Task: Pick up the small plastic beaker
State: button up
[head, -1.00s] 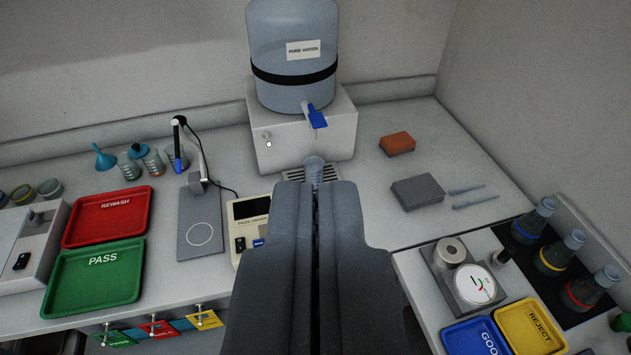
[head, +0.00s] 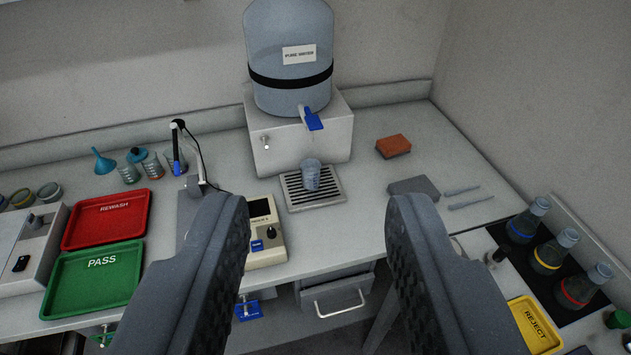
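The small plastic beaker (head: 311,175) is clear and bluish. It stands upright on the slotted drip tray (head: 333,199), below the blue tap (head: 313,120) of the water dispenser. My gripper (head: 314,215) is wide open and empty. Its two dark ribbed fingers frame the view left and right, with the beaker showing in the gap between them, farther away and not touched.
The water dispenser (head: 290,60) stands on a white box (head: 320,145) behind the beaker. A meter (head: 262,225) stands left of the drip tray. An orange sponge (head: 394,146) and a grey block (head: 413,187) lie to the right. Bottles (head: 545,255) stand at far right.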

aim_at(310, 168)
jog(key=z, duration=0.05)
jog(key=k, duration=0.5)
jog(key=u, duration=0.35)
jog(key=i, duration=1.85)
jog(key=z, duration=0.9)
